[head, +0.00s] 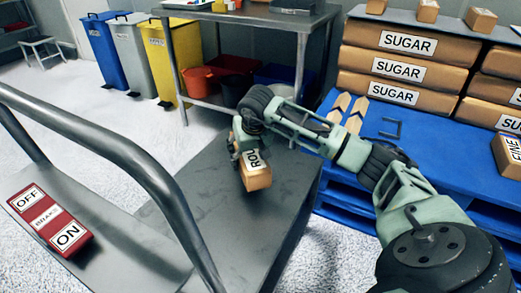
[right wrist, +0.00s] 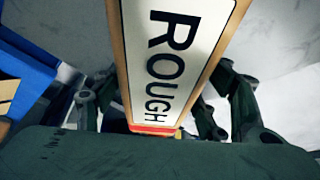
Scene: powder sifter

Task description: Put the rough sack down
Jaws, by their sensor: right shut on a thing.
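The rough sack (head: 257,180) is a small tan block with a white label; "ROU" shows in the head view. It also fills the middle of the right wrist view (right wrist: 172,60), where the label reads "ROUGH". My right gripper (head: 246,152) is shut on it, with fingers on both sides. The sack is over the dark grey flat surface (head: 215,215); I cannot tell whether its bottom touches. My left gripper is not in view.
A grey handrail (head: 130,160) curves in front at the left, beside a red ON/OFF brake panel (head: 50,219). A blue pallet (head: 430,150) with sugar sacks (head: 400,70) and a "FINE" sack (head: 508,152) stands right. The dark surface around the held sack is clear.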

